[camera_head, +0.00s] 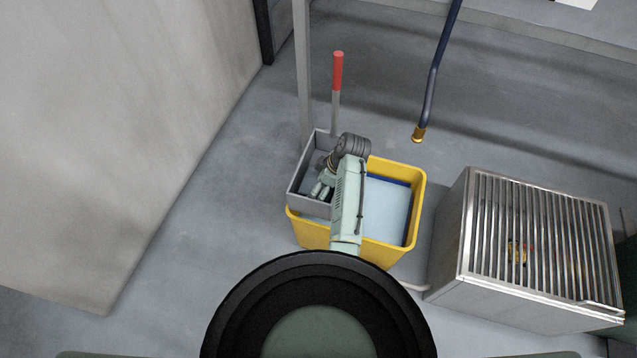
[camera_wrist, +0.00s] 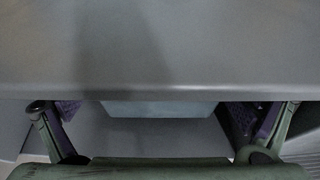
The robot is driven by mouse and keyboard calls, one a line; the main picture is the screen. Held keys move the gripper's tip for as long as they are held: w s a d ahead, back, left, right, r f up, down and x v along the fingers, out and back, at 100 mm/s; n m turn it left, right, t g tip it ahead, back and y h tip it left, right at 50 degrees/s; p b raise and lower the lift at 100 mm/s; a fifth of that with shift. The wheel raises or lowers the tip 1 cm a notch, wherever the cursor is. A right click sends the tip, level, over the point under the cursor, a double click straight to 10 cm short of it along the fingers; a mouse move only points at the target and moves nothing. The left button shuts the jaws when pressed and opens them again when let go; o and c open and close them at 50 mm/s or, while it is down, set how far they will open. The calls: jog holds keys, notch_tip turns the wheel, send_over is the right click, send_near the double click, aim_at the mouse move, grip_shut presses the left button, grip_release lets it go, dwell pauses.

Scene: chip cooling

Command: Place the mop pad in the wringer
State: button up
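The grey wringer (camera_head: 309,202) sits on the left side of the yellow bucket (camera_head: 418,195). A red-handled lever (camera_head: 337,72) rises behind it. My gripper (camera_head: 322,189) is at the wringer's opening, partly hidden by my arm. In the wrist view my gripper (camera_wrist: 165,115) has its two fingers wide apart, with a smooth grey surface close in front. A pale blue-grey patch shows between the fingers, not touching them. I cannot pick out the mop pad for certain; a pale blue area with a dark blue edge (camera_head: 409,212) lies in the bucket, and I cannot tell whether it is pad or water.
A slatted metal box (camera_head: 535,240) stands right of the bucket. A dark blue pipe with a brass end (camera_head: 418,134) hangs behind it. A grey post (camera_head: 302,70) stands behind the wringer. A pale panel (camera_head: 110,130) fills the left. Floor between panel and bucket is clear.

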jog(key=shift+r, duration=0.3)
jog(key=b+v, duration=0.1)
jog(key=v, duration=1)
jog(key=shift+r, duration=0.35)
jog(key=shift+d, duration=0.15)
